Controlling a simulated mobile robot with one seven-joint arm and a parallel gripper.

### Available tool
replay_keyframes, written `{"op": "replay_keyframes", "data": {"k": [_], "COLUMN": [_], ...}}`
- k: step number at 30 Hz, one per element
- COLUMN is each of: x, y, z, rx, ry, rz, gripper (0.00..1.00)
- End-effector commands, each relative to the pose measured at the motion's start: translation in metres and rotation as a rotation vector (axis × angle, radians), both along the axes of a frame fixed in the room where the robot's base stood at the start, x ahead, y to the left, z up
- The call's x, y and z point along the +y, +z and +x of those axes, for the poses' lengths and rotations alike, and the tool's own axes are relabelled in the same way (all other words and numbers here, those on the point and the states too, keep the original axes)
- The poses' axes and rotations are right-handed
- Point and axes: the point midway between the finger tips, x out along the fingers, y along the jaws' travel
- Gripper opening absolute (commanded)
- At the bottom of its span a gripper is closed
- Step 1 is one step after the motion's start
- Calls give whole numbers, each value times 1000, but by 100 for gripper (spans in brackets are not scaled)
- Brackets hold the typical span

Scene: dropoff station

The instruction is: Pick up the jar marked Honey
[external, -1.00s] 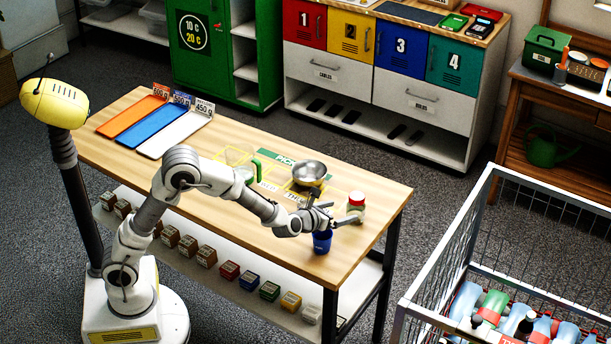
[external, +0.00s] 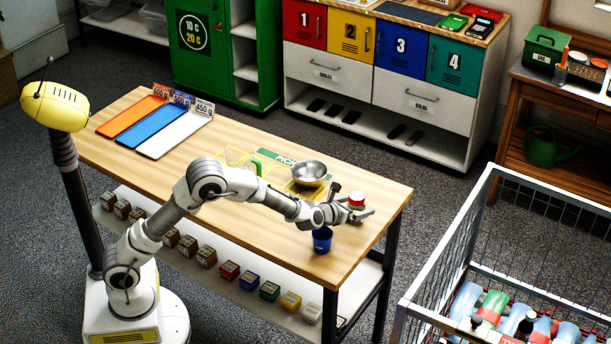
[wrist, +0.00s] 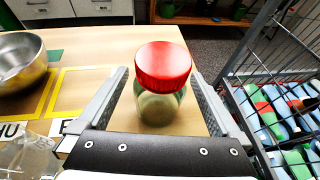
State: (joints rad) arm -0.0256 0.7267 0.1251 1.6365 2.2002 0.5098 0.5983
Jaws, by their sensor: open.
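A glass jar with a red lid (wrist: 163,66) stands upright on the wooden table (external: 385,190), near its right end. Its glass body (wrist: 158,108) looks pale green; I see no label on it, so I cannot tell whether it is marked Honey. My gripper (external: 362,214) is at the jar, with its fingers open. In the wrist view the jar stands between the two fingers (wrist: 163,95), with a gap visible on each side. In the external view my gripper hides most of the jar's body, and the red lid (external: 356,199) shows above it.
A metal bowl (external: 309,173) stands left of the jar, near yellow marked squares. A blue cup (external: 322,239) stands near the front edge, close under my wrist. A clear vessel (wrist: 30,155) shows at lower left in the wrist view. A wire cart (external: 490,250) stands right of the table.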

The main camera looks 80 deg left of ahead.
Motion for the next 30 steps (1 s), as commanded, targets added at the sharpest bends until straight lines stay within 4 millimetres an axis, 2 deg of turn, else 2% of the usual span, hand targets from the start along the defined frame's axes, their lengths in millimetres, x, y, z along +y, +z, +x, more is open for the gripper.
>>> {"op": "replay_keyframes", "data": {"k": [2,17,18,26,30], "x": [0,0,0,0,0], "y": [0,0,1,3,14], "z": [0,0,0,0,0], "rx": [0,0,-1,-2,-3], "ry": [0,0,0,0,0], "rz": [0,0,0,0,-1], "gripper": [98,8,6,6,6]}}
